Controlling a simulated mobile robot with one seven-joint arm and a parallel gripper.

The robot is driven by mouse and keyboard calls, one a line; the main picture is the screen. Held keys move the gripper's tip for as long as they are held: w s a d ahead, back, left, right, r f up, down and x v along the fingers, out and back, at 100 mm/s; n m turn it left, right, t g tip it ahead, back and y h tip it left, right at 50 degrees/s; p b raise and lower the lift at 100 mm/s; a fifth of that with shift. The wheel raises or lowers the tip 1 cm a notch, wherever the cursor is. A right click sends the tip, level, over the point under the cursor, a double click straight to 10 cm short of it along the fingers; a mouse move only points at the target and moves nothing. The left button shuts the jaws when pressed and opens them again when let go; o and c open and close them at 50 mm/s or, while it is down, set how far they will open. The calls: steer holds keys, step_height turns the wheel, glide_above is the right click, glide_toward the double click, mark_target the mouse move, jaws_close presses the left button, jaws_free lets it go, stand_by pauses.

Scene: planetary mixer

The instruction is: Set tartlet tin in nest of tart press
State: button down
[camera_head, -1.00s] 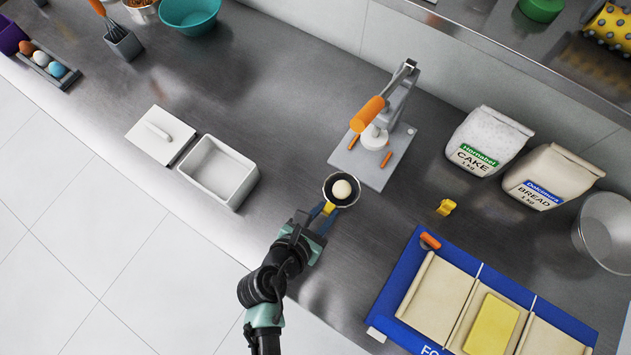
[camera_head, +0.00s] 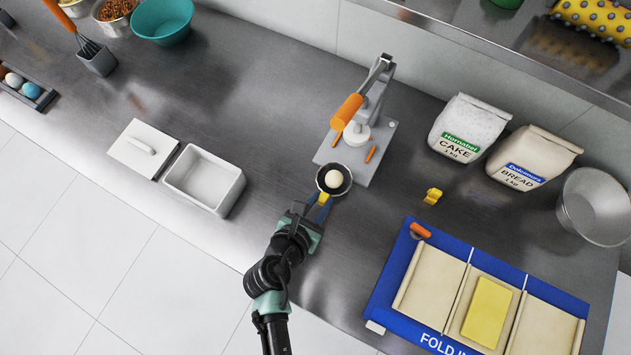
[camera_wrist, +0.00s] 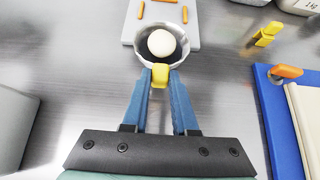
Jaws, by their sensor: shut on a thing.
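The tartlet tin (camera_head: 347,187) is a round dark cup with a pale fluted rim and a pale dough ball (camera_head: 333,180) inside. It also shows in the wrist view (camera_wrist: 185,55). My gripper (camera_wrist: 160,76) is shut on the yellow tab on the tin's near side and holds the tin level. The tart press (camera_head: 382,140) has a grey base, two orange bars, a white round pressing head and a raised lever with an orange handle. In the head view the tin overlaps the base's front edge, its height unclear. The nest is hard to make out under the head.
An open white box (camera_head: 228,195) and its lid (camera_head: 143,148) are to the left. A yellow piece (camera_head: 432,196) lies right of the press. Flour bags (camera_head: 467,130) stand behind it. A blue mat (camera_head: 390,290) with dough is at lower right.

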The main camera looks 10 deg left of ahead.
mark_target(341, 167)
steer(key=shift+w+d+f, duration=0.15)
steer(key=shift+w, duration=0.35)
steer(key=shift+w+d+f, duration=0.15)
steer(key=shift+w, duration=0.35)
steer(key=shift+w+d+p, duration=0.2)
steer(key=shift+w+d, duration=0.25)
steer(key=shift+w, duration=0.9)
steer(key=shift+w+d+p, duration=0.2)
steer(key=shift+w+d, duration=0.25)
steer(key=shift+w, duration=0.95)
steer(key=shift+w+d+p, duration=0.2)
steer(key=shift+w+d, duration=0.25)
steer(key=shift+w, duration=0.9)
steer(key=shift+f+b, duration=0.35)
steer(key=shift+f, duration=0.25)
steer(key=c, duration=0.6)
jaws_free()
steer(key=v, duration=1.3)
steer(key=shift+p, duration=0.35)
